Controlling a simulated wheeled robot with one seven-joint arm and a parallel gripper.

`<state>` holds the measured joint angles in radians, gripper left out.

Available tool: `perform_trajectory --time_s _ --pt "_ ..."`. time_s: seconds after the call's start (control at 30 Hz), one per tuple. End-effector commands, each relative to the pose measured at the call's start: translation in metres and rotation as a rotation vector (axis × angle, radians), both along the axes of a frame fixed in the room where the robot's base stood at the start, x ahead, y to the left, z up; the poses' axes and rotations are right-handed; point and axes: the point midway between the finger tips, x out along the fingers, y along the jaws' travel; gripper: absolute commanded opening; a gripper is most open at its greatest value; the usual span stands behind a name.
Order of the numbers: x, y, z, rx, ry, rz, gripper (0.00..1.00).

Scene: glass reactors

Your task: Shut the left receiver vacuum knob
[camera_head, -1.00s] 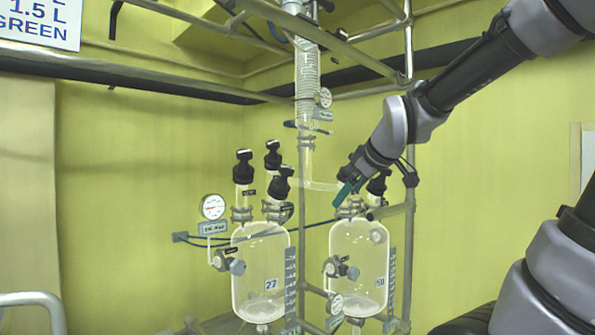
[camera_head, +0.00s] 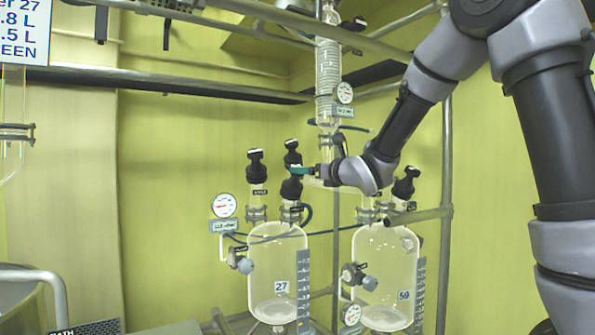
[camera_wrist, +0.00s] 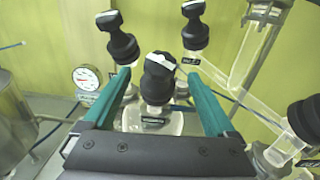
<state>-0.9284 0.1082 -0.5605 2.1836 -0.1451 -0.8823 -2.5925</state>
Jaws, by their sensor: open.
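The left receiver (camera_head: 277,275) is a glass vessel marked 27 with three black knobs on top. Its left knob (camera_head: 256,165) and back knob (camera_head: 292,150) stand clear of the fingers. The front knob (camera_head: 291,189) is partly covered by my gripper (camera_head: 302,170). In the wrist view the front knob (camera_wrist: 158,80), with a white mark on its cap, lies between the open green fingers of my gripper (camera_wrist: 159,76), with gaps on both sides. The small knob labels are too blurred to read, so I cannot tell which one is vacuum.
The right receiver (camera_head: 386,272), marked 59, stands to the right with its own black knob (camera_head: 405,185). A gauge (camera_head: 224,206) is at the left receiver's left. A glass column (camera_head: 328,75) rises behind. Metal pipes (camera_head: 444,130) frame the rig.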

Motion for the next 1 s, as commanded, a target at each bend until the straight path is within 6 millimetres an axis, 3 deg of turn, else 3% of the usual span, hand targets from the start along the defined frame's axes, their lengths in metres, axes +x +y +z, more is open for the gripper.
perform_trajectory --time_s 0.4,0.87,1.0 --pt "0.061 0.043 0.0 0.0 0.001 -0.001 0.91" --pt "0.072 0.051 0.0 0.003 0.004 -0.002 0.91" --pt "0.072 0.051 0.0 0.003 0.004 -0.002 0.41"
